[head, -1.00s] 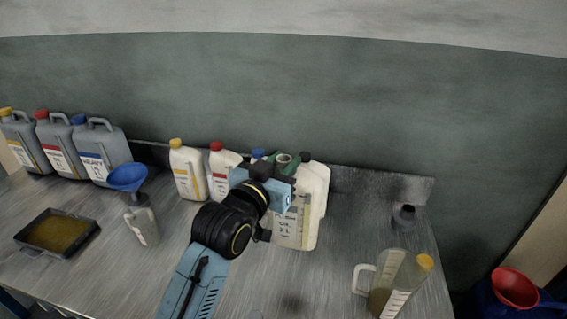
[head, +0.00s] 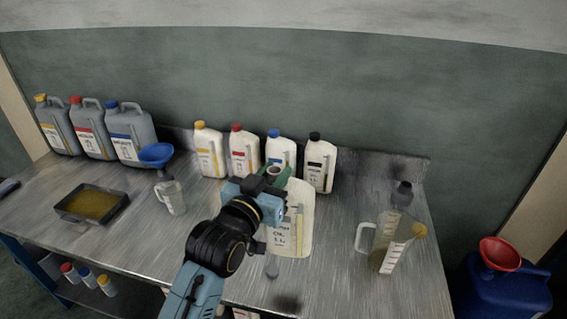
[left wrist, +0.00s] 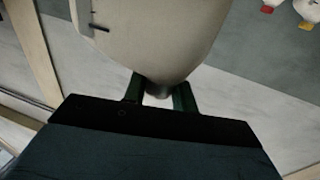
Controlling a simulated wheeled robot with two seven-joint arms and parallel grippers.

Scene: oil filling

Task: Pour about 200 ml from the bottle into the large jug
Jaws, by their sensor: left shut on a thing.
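A cream oil bottle (head: 294,225) with a printed label is held by my left gripper (head: 276,177), whose green fingers are shut at its neck. In the left wrist view the pale bottle body (left wrist: 150,40) fills the top, with the grey neck between the green fingers (left wrist: 158,92). In the head view the bottle looks about upright; whether it touches the table is unclear. The large clear jug (head: 384,248) stands to the right, apart from the bottle, with amber liquid low inside and its handle on the left. My right gripper is out of view.
White bottles (head: 319,165) with coloured caps and grey canisters (head: 90,132) line the back. A small jug (head: 174,198), blue funnel (head: 156,154) and oil tray (head: 66,212) are left.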

